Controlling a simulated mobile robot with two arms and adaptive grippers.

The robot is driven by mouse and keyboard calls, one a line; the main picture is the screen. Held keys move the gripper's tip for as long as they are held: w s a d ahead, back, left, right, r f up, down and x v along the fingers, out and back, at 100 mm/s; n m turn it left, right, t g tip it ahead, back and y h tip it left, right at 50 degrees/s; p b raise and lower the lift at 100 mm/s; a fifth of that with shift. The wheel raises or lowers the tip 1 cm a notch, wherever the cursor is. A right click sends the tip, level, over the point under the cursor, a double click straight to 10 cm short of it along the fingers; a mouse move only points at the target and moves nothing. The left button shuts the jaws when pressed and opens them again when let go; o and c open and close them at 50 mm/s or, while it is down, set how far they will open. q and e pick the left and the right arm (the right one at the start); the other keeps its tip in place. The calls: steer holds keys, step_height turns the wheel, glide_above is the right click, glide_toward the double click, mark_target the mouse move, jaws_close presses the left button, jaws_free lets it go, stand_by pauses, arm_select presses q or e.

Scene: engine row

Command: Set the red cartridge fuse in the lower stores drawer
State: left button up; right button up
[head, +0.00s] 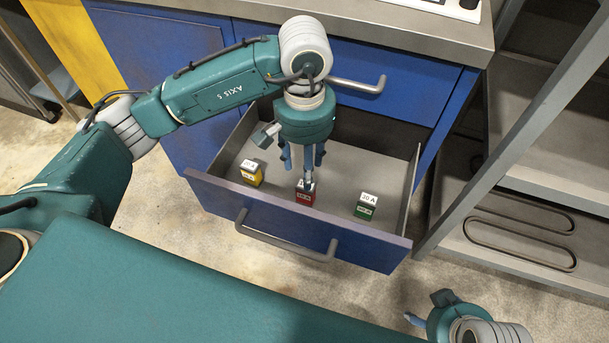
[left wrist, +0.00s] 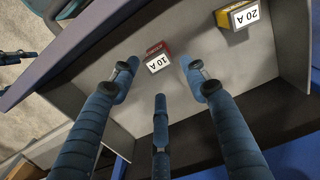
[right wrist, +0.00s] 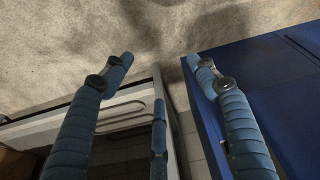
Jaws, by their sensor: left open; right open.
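The red cartridge fuse (head: 305,196), with a white "10 A" label, stands on the floor of the open lower drawer (head: 215,195), between a yellow fuse and a green fuse. My left gripper (head: 304,168) is open, pointing down into the drawer above the red fuse. One finger covers part of its top in the head view. In the left wrist view the red fuse (left wrist: 158,58) shows beyond and between the open fingertips, with nothing gripped. My right gripper (head: 429,309) is open and empty at the bottom right of the head view, outside the drawer.
The yellow "20 A" fuse (head: 251,173) is left of the red one, and the green "30 A" fuse (head: 366,207) is right. The drawer's bar handle (head: 285,240) sticks out in front. The upper drawer (head: 345,65) is shut. A grey shelf rack (head: 530,225) stands right.

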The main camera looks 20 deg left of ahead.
arm_select(q)
step_height(320, 180, up, 4)
steer(key=shift+r, duration=0.1)
arm_select(e)
steer(key=shift+x, duration=1.05)
steer(key=shift+s, duration=0.1)
